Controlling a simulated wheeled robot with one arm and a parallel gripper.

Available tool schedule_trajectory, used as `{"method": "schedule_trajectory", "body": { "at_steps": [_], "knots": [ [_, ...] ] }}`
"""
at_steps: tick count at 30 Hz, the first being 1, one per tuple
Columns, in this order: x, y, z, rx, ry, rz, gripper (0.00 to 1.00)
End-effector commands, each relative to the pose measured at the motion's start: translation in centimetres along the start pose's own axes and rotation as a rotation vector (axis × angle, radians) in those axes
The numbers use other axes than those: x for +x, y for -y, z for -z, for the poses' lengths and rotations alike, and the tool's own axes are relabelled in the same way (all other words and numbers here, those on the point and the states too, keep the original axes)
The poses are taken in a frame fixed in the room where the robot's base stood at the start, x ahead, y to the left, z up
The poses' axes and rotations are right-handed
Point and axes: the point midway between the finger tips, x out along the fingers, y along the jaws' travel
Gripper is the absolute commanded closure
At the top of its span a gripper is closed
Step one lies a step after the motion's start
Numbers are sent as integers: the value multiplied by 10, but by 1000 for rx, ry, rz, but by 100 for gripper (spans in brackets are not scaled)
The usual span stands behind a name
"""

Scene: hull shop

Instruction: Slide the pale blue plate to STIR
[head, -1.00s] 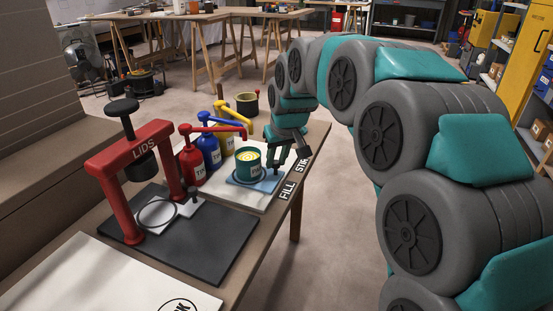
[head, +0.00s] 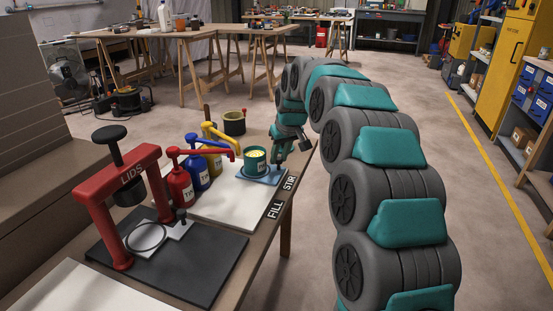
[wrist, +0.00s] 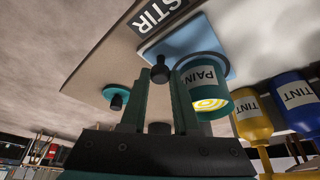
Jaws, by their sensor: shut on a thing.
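The pale blue plate (head: 268,181) lies flat on the white board beside the STIR label (head: 290,182). In the wrist view the plate (wrist: 186,42) is close to the STIR label (wrist: 156,12). A dark green PAINT can (head: 254,163) with pale yellow contents stands on it, also seen in the wrist view (wrist: 208,93). My gripper (head: 281,157) is at the plate's right side. In the wrist view my gripper's fingers (wrist: 166,85) are closed around the plate's black knob (wrist: 160,68). The FILL label (head: 274,208) is nearer the camera.
Red (head: 179,187), blue (head: 196,172) and yellow (head: 211,160) TINT pump bottles stand left of the can. The red LIDS press (head: 123,178) is nearer. An open olive tub (head: 234,124) stands behind. A teal disc with a black knob (wrist: 118,97) shows in the wrist view.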

Motion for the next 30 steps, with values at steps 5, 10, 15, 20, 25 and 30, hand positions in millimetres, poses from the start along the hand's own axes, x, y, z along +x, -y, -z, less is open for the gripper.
{"method": "schedule_trajectory", "body": {
  "at_steps": [5,10,15,20,25,30],
  "knots": [
    [-1,-3,4,0,-12,-5,100],
    [-1,-4,5,1,-14,-6,68],
    [-1,-3,4,1,-11,-6,59],
    [-1,-3,3,1,-8,-5,59],
    [-8,-3,3,1,-8,-4,59],
    [-29,-3,3,1,-11,-6,59]
  ]
}}
